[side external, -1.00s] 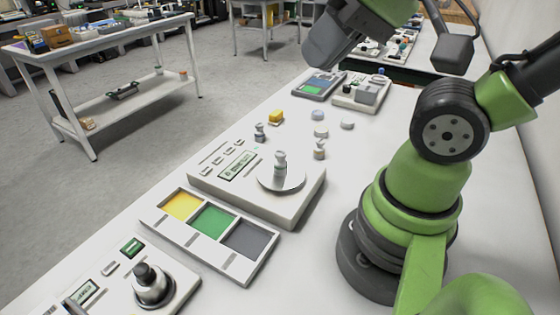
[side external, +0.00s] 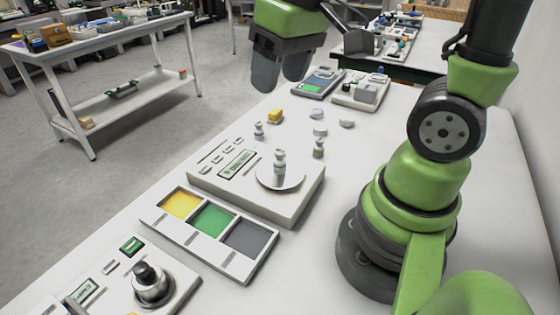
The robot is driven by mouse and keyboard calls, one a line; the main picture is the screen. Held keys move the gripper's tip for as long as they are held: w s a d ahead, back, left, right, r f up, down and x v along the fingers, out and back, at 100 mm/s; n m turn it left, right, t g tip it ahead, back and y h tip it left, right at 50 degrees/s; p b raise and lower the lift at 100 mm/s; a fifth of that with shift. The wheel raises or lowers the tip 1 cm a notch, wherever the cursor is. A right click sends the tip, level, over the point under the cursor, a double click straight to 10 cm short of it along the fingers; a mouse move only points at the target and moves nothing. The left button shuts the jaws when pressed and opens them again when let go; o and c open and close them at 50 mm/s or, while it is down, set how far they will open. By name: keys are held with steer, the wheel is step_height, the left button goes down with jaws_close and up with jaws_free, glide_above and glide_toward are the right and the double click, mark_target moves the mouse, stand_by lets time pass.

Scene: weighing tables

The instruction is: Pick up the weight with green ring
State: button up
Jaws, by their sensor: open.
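Several small knobbed weights show in the side external view. One weight (side external: 279,163) stands upright on the round pan of the large white scale (side external: 300,207). A second weight (side external: 318,149) stands on the table just behind the scale, to the right. A third weight (side external: 258,131) stands near the scale's back left. At this size I cannot tell which one has a green ring. My gripper (side external: 280,80) is open and empty, with its fingers pointing down, above and behind the weights and apart from them.
A tray (side external: 210,236) with yellow, green and grey compartments lies before the scale. Another scale with a dark-knobbed metal weight (side external: 152,288) is at the front left. A yellow block (side external: 275,116) and pale discs (side external: 346,123) lie behind. More devices (side external: 361,92) stand farther back.

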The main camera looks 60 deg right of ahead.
mark_target(280, 151)
steer(key=w+d+f+g, duration=0.1)
steer(key=f, duration=0.2)
steer(key=w+d+f+n+g, duration=0.1)
steer(key=f, duration=0.1)
steer(key=w+d+f+g, duration=0.1)
steer(key=f, duration=0.2)
steer(key=shift+w+d+f+n+g+h, duration=0.2)
steer(key=shift+f+n+g+h, duration=0.1)
steer(key=shift+f+n, duration=0.1)
steer(key=shift+g, duration=0.3)
steer(key=f, duration=0.5)
steer(key=shift+s+d+f, duration=0.15)
steer(key=shift+d, duration=0.1)
steer(key=shift+s+d+f, duration=0.1)
steer(key=shift+s+f, duration=0.1)
steer(key=shift+f, duration=1.3)
steer(key=shift+s+d+f, duration=0.1)
steer(key=shift+s+f, duration=0.1)
steer(key=shift+f, duration=1.3)
jaws_close()
steer(key=shift+r, duration=0.1)
